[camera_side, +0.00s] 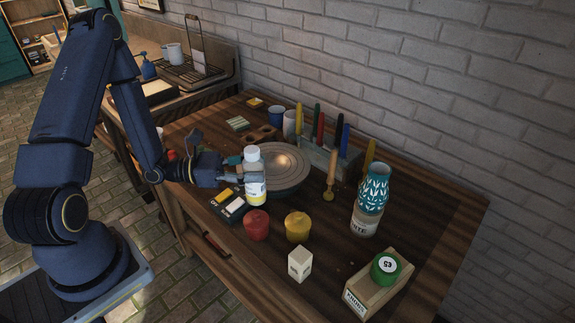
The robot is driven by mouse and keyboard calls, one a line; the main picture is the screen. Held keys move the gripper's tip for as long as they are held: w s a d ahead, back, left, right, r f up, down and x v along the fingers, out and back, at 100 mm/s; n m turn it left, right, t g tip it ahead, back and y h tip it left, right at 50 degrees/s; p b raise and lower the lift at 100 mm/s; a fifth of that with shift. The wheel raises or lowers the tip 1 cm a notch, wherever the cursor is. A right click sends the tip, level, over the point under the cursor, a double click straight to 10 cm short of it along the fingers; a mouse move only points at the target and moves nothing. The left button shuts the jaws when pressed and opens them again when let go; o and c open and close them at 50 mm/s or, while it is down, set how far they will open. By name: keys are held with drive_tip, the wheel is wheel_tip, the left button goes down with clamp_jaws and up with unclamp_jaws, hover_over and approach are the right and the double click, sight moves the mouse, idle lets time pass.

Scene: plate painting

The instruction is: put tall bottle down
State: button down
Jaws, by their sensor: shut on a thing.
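The tall bottle (254,188) is white with a yellow band near its bottom and a white cap. It stands upright in front of the grey round turntable (290,181). My gripper (250,175) reaches in from the left and is shut on the bottle around its middle. The bottle's base is close to the wooden table top (330,255). I cannot tell whether it touches the wood.
A red pot (256,225) and a yellow pot (297,227) stand just in front of the bottle. A dark box (229,206) lies to its left.

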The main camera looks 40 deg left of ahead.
drive_tip(key=w+a+n+t+y, duration=0.2)
drive_tip(key=w+a+y, duration=0.15)
drive_tip(key=a, duration=1.15)
drive_tip(key=w+a+n+t+y, duration=0.2)
drive_tip(key=w+a, duration=0.2)
drive_tip(key=a, duration=1)
drive_tip(key=w+a+f, duration=0.6)
drive_tip(key=w+f, duration=0.6)
drive_tip(key=shift+w+a, duration=0.15)
drive_tip(key=shift+a, duration=0.2)
drive_tip(key=shift+f, duration=0.2)
drive_tip(key=c, duration=0.5)
unclamp_jaws()
drive_tip(key=shift+f, duration=0.1)
